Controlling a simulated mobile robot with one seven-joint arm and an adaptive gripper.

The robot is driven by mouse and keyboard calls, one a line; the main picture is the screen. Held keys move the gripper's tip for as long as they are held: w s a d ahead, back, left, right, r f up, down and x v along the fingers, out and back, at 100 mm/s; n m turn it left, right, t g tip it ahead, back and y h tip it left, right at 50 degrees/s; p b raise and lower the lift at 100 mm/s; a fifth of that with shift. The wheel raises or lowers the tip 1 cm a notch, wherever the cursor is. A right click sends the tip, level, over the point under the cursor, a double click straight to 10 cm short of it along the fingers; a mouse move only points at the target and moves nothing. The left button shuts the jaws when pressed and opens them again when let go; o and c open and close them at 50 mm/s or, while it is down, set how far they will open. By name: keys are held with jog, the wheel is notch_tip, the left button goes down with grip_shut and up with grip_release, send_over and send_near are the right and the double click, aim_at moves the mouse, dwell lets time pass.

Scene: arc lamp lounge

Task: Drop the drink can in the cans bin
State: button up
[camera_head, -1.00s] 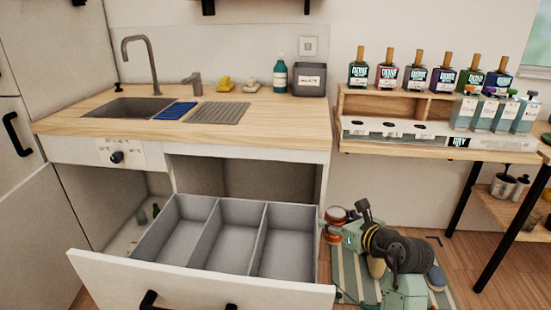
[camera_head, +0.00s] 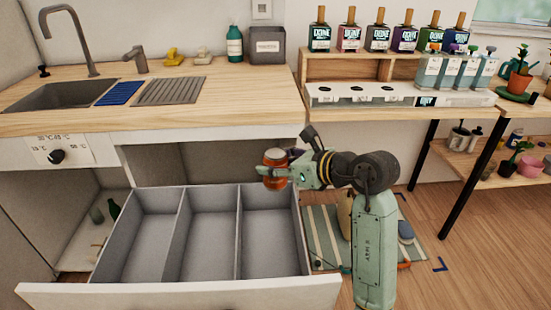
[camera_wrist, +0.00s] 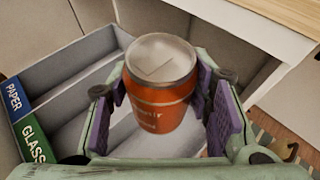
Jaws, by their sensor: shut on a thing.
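The drink can (camera_head: 275,157) is orange with a pale metal top. My gripper (camera_head: 273,173) is shut on its sides and holds it roughly upright, above the back of the right compartment of the open drawer. In the wrist view, the can (camera_wrist: 160,90) sits between the two purple-padded fingers. The drawer (camera_head: 180,293) has three grey compartments that look empty from the head view. In the wrist view, a blue PAPER label (camera_wrist: 15,98) and a green GLASS label (camera_wrist: 33,142) show on its front wall. The third label is hidden behind the can and gripper, so the cans bin's label cannot be read.
The wooden counter (camera_head: 230,98) stands above and behind the drawer. A shelf with several bottles (camera_head: 405,72) is at the right. A striped mat (camera_head: 322,225) lies on the floor right of the drawer. Air above the compartments is free.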

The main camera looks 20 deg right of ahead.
jog(key=shift+f+b, duration=0.5)
jog(key=shift+f, duration=1)
jog(key=o, duration=1)
jog(key=shift+o, duration=0.2)
jog(key=v, duration=1.2)
